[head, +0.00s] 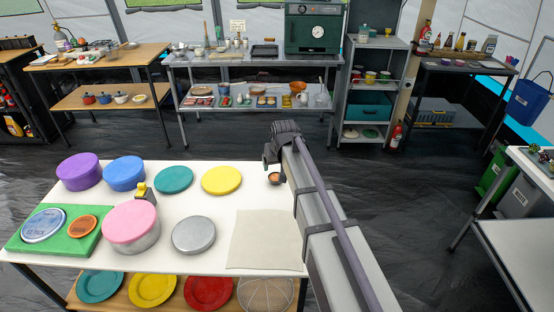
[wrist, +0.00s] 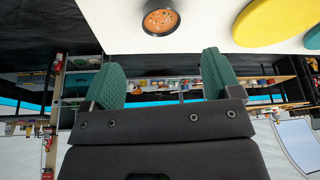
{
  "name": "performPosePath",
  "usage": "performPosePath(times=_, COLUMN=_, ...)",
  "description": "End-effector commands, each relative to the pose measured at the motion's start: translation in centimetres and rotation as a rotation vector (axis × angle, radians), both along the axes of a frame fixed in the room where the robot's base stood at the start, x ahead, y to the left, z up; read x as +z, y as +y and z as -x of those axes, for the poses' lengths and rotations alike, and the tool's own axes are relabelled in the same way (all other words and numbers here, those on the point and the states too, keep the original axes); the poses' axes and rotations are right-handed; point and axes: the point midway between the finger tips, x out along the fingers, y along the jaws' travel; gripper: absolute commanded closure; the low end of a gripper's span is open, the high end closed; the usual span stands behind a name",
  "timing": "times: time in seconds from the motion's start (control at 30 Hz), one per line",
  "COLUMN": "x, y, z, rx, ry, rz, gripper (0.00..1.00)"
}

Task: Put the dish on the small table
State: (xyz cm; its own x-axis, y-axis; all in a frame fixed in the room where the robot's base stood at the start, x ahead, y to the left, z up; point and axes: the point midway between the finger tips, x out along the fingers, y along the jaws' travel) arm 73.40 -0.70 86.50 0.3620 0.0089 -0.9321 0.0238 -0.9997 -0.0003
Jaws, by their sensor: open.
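A small dark dish (head: 274,178) stands near the far right edge of the white table (head: 262,197). In the wrist view the dish (wrist: 160,20) shows at the top, round, with orange-brown contents. My gripper (head: 269,158) is beside the dish in the head view, at the table's far edge. In the wrist view its two green pads (wrist: 163,75) are wide apart with nothing between them. The dish lies beyond the fingertips and apart from them. Several tables are in view; I cannot tell which is the small table.
Yellow (head: 222,180) and teal (head: 174,179) round lids lie left of the dish. A pink-topped tin (head: 131,226), a grey lid (head: 193,235) and a cream cloth (head: 262,245) are nearer. A white-topped table (head: 520,255) stands at right, a dark table (head: 465,68) at back right.

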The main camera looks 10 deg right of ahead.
Motion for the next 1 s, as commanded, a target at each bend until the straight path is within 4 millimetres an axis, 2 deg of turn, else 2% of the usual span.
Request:
performPosePath(times=0.03, x=2.2, y=0.0, z=0.6, rx=0.0, ry=0.0, rz=0.0, gripper=0.16)
performPosePath(times=0.1, x=2.9, y=0.0, z=0.9, rx=0.0, ry=0.0, rz=0.0, gripper=0.16)
performPosePath(times=0.27, x=2.8, y=0.0, z=1.4, rx=0.0, ry=0.002, rz=0.0, gripper=0.16)
performPosePath(times=0.33, x=2.6, y=0.1, z=3.7, rx=-0.002, ry=0.027, rz=0.0, gripper=0.16)
performPosePath(times=0.37, x=2.4, y=0.1, z=5.6, rx=-0.002, ry=0.05, rz=-0.001, gripper=0.16)
performPosePath(times=0.47, x=1.9, y=0.4, z=14.5, rx=-0.009, ry=0.162, rz=0.0, gripper=0.16)
performPosePath(times=0.5, x=1.8, y=0.5, z=18.1, rx=-0.012, ry=0.213, rz=0.0, gripper=0.16)
performPosePath(times=0.6, x=1.6, y=0.6, z=25.1, rx=-0.019, ry=0.317, rz=0.003, gripper=0.16)
performPosePath(times=0.63, x=1.5, y=0.6, z=26.4, rx=-0.021, ry=0.337, rz=0.004, gripper=0.16)
performPosePath(times=0.7, x=1.5, y=0.7, z=27.9, rx=-0.023, ry=0.367, rz=0.005, gripper=0.16)
performPosePath(times=0.73, x=1.5, y=0.7, z=28.1, rx=-0.024, ry=0.373, rz=0.005, gripper=0.16)
performPosePath(times=0.93, x=1.6, y=0.7, z=27.7, rx=-0.024, ry=0.373, rz=0.005, gripper=0.16)
performPosePath(times=1.0, x=3.0, y=0.7, z=27.7, rx=-0.024, ry=0.373, rz=0.005, gripper=0.16)
